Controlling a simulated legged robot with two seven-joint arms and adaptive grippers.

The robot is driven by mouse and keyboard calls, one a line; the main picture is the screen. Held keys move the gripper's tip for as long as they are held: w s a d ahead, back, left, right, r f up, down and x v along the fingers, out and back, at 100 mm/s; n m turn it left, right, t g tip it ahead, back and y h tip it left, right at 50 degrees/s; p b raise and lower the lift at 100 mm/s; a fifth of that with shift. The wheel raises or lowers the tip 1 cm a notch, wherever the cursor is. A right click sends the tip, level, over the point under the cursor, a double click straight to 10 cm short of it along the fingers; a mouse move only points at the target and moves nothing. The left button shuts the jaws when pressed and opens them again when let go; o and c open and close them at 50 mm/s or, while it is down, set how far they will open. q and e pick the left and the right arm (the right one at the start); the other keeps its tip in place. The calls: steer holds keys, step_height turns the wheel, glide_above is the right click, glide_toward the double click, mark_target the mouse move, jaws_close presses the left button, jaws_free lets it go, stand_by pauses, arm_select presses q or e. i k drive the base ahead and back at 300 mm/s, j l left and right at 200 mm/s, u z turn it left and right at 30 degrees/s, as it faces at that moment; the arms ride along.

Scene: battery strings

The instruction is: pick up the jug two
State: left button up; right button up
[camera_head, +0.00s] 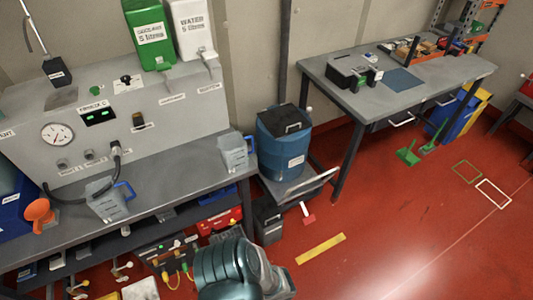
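Two translucent grey jugs with blue handles stand on the grey workbench. One jug (107,201) is at the front middle of the bench, beside the hose end, with its handle to the right. The other jug (234,154) is near the bench's right end, with its handle to the right. I cannot tell which of them is jug two. Both stand upright and apart from any gripper. A teal, ribbed part of my own body shows at the bottom middle. Neither of my grippers can be made out.
The workbench (180,166) carries a grey panel (88,120) with a gauge, a black hose and an orange funnel (39,211). Green and white containers stand on top. A blue drum (283,150) stands right of the bench. Red floor (400,230) is open at right.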

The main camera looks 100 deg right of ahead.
mark_target(232, 148)
steer(key=z, duration=3.05)
steer(key=i+j+z, duration=0.15)
steer(key=j+z, duration=0.2)
steer(key=i+j+z, duration=0.15)
steer(key=z, duration=0.15)
steer(key=j+z, duration=0.35)
steer(key=i+j+z, duration=0.1)
steer(key=j+z, duration=0.2)
steer(key=j, duration=0.2)
